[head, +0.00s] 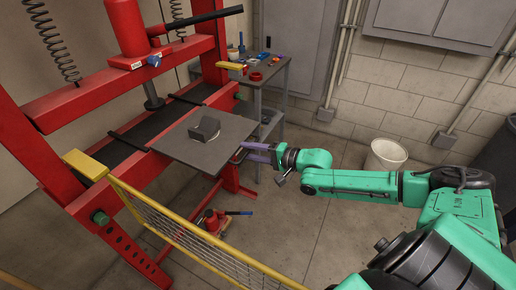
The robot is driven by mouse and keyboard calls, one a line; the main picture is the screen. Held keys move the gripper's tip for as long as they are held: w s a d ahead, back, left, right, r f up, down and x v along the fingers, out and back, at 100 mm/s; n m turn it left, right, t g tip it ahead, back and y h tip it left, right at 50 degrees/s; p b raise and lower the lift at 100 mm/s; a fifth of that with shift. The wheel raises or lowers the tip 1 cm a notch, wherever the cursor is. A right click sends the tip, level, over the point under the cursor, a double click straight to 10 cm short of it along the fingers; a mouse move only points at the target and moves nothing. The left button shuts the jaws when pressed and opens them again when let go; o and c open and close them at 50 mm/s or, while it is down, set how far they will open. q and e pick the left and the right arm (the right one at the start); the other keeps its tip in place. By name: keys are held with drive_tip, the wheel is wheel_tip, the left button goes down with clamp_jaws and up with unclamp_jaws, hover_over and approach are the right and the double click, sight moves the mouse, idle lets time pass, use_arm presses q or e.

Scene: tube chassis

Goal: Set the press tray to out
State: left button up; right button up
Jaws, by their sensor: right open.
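The press tray (225,152) is a flat grey plate at the front of the red press. It sticks out from the press bed towards the middle of the view, level, with a small dark grey block (204,130) on it. My right gripper (245,153) has purple fingers and is open at the tray's right edge. The tray's edge and the view angle partly hide the fingertips, so I cannot tell whether they touch the tray. My left gripper is not in view.
The red press frame (125,85) fills the left. A yellow-framed mesh guard (190,240) stands in front. A small red jack (212,220) is on the floor below the tray. A tool cart (262,85) stands behind my gripper, and a white bucket (386,156) by the wall.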

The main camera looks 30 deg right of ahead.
drive_tip(key=p+v, duration=0.7)
drive_tip(key=v, duration=0.7)
drive_tip(key=shift+s, duration=0.25)
drive_tip(key=shift+d, duration=0.15)
